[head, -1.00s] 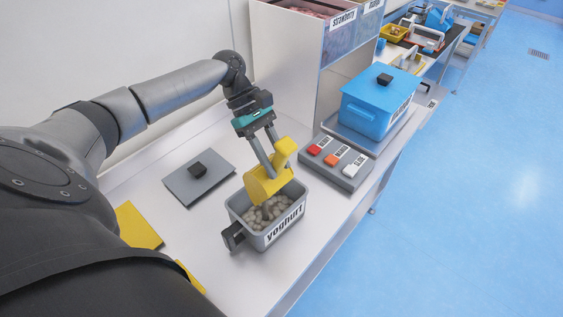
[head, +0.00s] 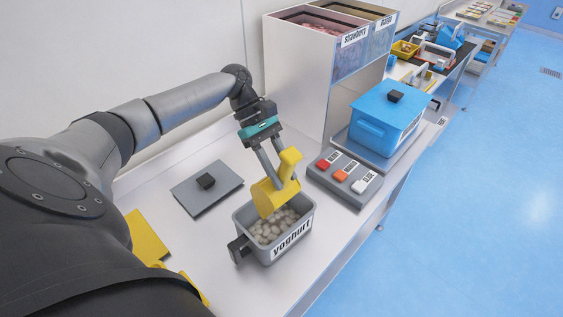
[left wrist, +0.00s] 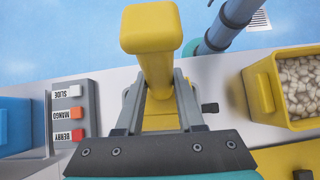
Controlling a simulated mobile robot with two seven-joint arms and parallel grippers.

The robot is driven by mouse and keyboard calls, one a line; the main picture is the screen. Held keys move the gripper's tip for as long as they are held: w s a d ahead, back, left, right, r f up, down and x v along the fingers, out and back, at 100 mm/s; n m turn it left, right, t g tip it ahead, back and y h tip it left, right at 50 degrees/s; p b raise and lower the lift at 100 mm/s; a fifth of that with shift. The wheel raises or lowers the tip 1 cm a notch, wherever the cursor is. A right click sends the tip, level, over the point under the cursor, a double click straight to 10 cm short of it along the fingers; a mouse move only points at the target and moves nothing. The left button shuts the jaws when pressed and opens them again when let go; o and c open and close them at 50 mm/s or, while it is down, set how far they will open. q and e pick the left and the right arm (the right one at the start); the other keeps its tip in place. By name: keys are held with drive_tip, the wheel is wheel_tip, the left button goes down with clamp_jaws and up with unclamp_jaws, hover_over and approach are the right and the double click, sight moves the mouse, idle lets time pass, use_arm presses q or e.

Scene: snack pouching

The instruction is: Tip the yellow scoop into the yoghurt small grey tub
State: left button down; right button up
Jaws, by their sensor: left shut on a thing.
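My left gripper (head: 271,163) is shut on the yellow scoop (head: 276,198) and holds it over the back part of the grey tub (head: 247,217). The tub is labelled yoghurt, has a dark handle and holds pale lumps. The scoop's bowl is tilted and overlaps the tub's rim in the head view; its inside is hidden. In the left wrist view the scoop's handle (left wrist: 154,50) stands between the fingers of my left gripper (left wrist: 160,85), and the grey tub is mostly hidden behind them. My right gripper is not in view.
A grey lid (head: 190,194) with a black knob lies left of the tub. A button panel (head: 338,190), a blue box (head: 378,125) and a tall dispenser (head: 300,75) stand beyond. A yellow bin (left wrist: 265,105) of pale lumps shows in the wrist view.

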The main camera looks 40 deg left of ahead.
sight(285, 149)
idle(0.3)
use_arm(q)
drive_tip(key=shift+r+y+p, duration=0.4)
drive_tip(key=shift+y+p, duration=0.1)
drive_tip(key=shift+p, duration=0.05)
wheel_tip(285, 149, up, 2)
drive_tip(key=t+y, duration=0.1)
drive_tip(key=y, duration=0.4)
drive_tip(key=shift+y, duration=0.4)
drive_tip(key=y, duration=0.1)
drive_tip(key=r+y, duration=0.1)
drive_tip(key=y, duration=0.2)
drive_tip(key=shift+d+r+t, duration=0.1)
drive_tip(key=shift+r+t, duration=0.15)
drive_tip(key=shift+t, duration=0.05)
drive_tip(key=shift+r+y, duration=0.4)
drive_tip(key=shift+y, duration=0.5)
